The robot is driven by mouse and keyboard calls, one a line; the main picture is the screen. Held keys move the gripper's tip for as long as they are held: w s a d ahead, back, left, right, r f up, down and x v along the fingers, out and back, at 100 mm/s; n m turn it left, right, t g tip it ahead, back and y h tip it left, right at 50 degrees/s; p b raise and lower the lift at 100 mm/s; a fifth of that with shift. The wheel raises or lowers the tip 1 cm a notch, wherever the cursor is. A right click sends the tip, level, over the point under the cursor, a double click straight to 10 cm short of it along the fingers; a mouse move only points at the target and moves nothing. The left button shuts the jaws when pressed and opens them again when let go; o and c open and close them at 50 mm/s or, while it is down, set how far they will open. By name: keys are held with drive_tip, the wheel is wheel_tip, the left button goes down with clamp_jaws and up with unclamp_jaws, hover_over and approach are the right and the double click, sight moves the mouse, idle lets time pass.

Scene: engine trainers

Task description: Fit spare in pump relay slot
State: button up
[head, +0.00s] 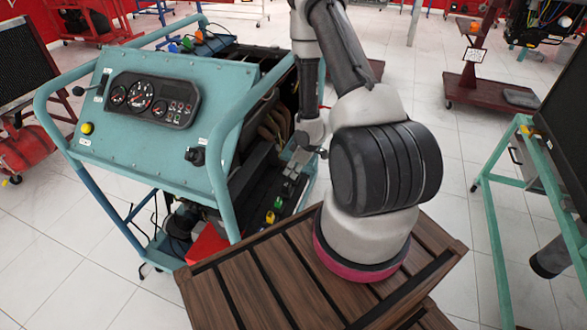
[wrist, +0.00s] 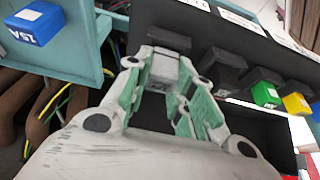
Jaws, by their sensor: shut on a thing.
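My gripper (wrist: 160,75) is shut on a grey and dark block, the spare relay (wrist: 163,70), between its green-padded fingers. The relay is in front of a black panel (wrist: 190,22) that carries a row of relays. A black block (wrist: 168,38) sits right at the relay's far end; I cannot tell whether they touch or whether the relay is in a slot. In the head view my gripper (head: 301,155) is small and low over the row at the trainer's side. The pump relay slot cannot be made out; labels on the panel are unreadable.
Black relays (wrist: 222,68), a green relay (wrist: 265,95) and a yellow relay (wrist: 297,103) stand to the right. A blue 15A block (wrist: 35,22) lies on the teal ledge at left. The teal trainer frame (head: 222,130) stands close to my arm.

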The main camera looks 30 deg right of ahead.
drive_tip(key=shift+f, duration=0.2)
drive_tip(key=o, duration=1)
drive_tip(key=shift+r, duration=3.5)
